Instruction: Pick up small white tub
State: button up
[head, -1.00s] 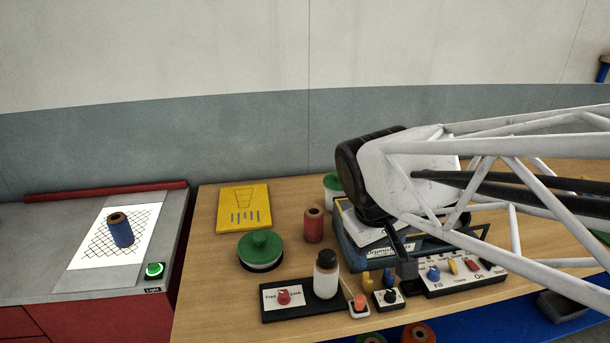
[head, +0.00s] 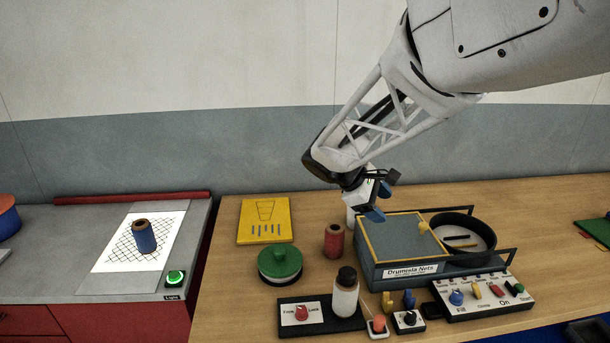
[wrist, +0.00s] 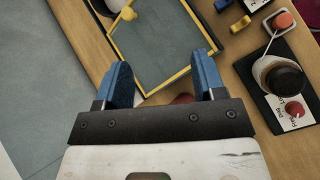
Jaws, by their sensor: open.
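A small white tub (head: 351,221) stands on the wooden table, behind the red spool and beside the left end of the blue-grey box. In the head view my gripper and wrist hide most of it, including its top. My gripper (head: 379,203) is open and empty, with blue fingers, above the box's back left corner and just right of the tub.
The box (head: 393,240) has a yellow-edged lid; a black pan (head: 490,240) is on its right. A red spool (head: 334,241), green-lidded container (head: 280,264), black-capped bottle (head: 345,293) and switch panel (head: 482,297) stand nearby. A yellow card (head: 264,220) lies at the back left.

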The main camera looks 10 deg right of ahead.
jog(key=w+a+f+n+t+h, duration=0.1)
jog(key=w+a+f+n+h, duration=0.1)
jog(key=w, duration=1)
jog(key=w+a+f+n+t+h, duration=0.2)
jog(key=w+f+n+h, duration=0.2)
jog(key=w+f+n, duration=0.3)
jog(key=w+f, duration=0.1)
jog(key=w, duration=0.4)
jog(key=shift+f+h, duration=0.2)
jog(key=shift+h, duration=0.2)
jog(key=shift+d, duration=0.1)
jog(key=shift+x, duration=1.25)
jog(key=shift+w, duration=0.1)
jog(key=shift+x, duration=2.6)
jog(key=shift+f, duration=0.15)
